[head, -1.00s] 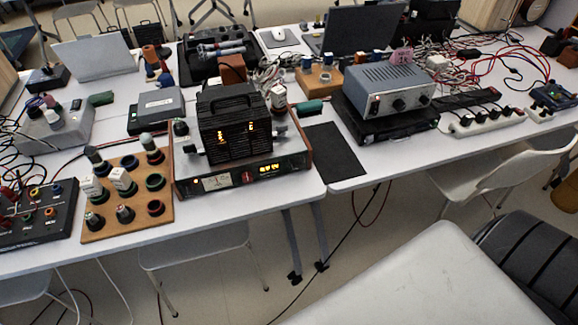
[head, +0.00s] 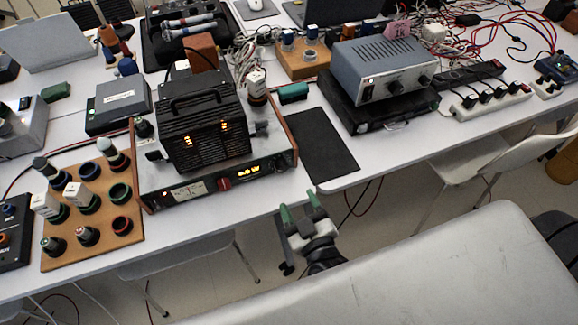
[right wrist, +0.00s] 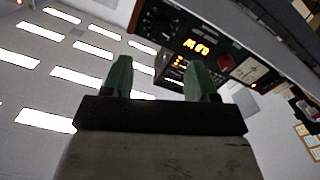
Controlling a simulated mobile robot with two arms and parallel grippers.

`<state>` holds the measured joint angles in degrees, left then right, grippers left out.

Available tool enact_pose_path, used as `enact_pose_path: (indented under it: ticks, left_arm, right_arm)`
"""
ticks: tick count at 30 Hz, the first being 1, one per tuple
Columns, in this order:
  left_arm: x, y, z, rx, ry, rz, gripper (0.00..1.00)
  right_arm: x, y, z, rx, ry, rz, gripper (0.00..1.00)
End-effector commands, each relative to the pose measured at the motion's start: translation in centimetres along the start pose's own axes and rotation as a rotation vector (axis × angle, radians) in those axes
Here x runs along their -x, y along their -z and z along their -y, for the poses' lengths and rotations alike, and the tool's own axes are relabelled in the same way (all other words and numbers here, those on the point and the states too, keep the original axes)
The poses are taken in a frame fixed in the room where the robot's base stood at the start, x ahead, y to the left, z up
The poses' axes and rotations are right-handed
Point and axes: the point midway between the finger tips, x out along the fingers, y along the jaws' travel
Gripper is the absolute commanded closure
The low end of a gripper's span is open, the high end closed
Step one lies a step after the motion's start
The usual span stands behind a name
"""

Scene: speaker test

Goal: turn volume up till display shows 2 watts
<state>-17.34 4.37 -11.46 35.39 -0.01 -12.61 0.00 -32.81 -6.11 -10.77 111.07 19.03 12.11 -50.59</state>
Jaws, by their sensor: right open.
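An amplifier with wooden sides (head: 292,149) stands at the table's front edge. Its front panel has a meter (head: 187,191), a red knob (head: 225,184) and a lit orange display (head: 247,170); the digits are too blurred to read surely. I cannot tell which control is the volume. The right wrist view also shows the display (right wrist: 197,47), red knob (right wrist: 225,62) and meter (right wrist: 243,75), tilted. My right gripper (head: 299,206), with green fingertips, is open and empty, in front of and below the panel's right part, apart from it. My left gripper is out of view.
A black device with a handle (head: 205,125) and lit digits sits on the amplifier. A wooden board of sockets and plugs (head: 96,233) is to its left. A black mat (head: 322,145) lies to its right. Chairs (head: 465,160) stand below the table.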

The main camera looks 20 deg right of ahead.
Motion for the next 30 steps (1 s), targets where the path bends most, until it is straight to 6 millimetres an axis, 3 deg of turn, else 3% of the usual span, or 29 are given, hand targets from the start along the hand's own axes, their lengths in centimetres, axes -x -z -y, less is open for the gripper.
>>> enact_pose_path:
  ticks: [9, 15, 27, 30]
  left_arm:
    - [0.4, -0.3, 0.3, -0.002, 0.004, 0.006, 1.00]
    - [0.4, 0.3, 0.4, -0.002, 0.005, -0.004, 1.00]
    - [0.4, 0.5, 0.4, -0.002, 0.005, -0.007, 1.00]
    - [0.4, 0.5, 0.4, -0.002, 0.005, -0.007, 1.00]
  right_arm:
    - [-6.2, 0.1, 0.0, -0.001, 0.000, -0.002, 0.42]
    - [-8.6, 0.0, 0.0, 0.000, 0.001, 0.001, 0.42]
    - [-9.3, -0.1, 0.0, -0.001, 0.002, 0.002, 0.42]
    - [-9.3, -0.1, 0.0, -0.001, 0.002, 0.002, 0.57]
